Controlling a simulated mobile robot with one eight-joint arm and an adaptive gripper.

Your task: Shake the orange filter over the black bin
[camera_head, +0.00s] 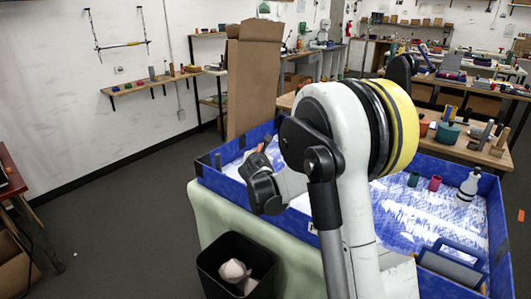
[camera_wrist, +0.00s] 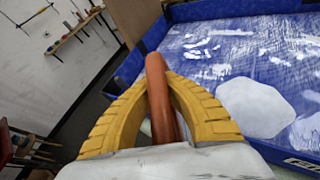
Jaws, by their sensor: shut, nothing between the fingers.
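The black bin (camera_head: 207,262) stands on the floor beside the green-draped table, at the bottom of the head view, with pale crumpled things inside. My gripper (camera_head: 264,148) is above the left end of the blue tray, higher than the bin and not over it. In the wrist view its yellow fingers (camera_wrist: 160,85) close together at the tips. An orange-brown rod (camera_wrist: 158,85), perhaps part of the orange filter, shows between or just behind them. Its lower end is hidden by the gripper, and I cannot make out a filter shape. The fingers are shut, without a clear hold on the rod.
Cardboard (camera_head: 254,80) stands behind.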

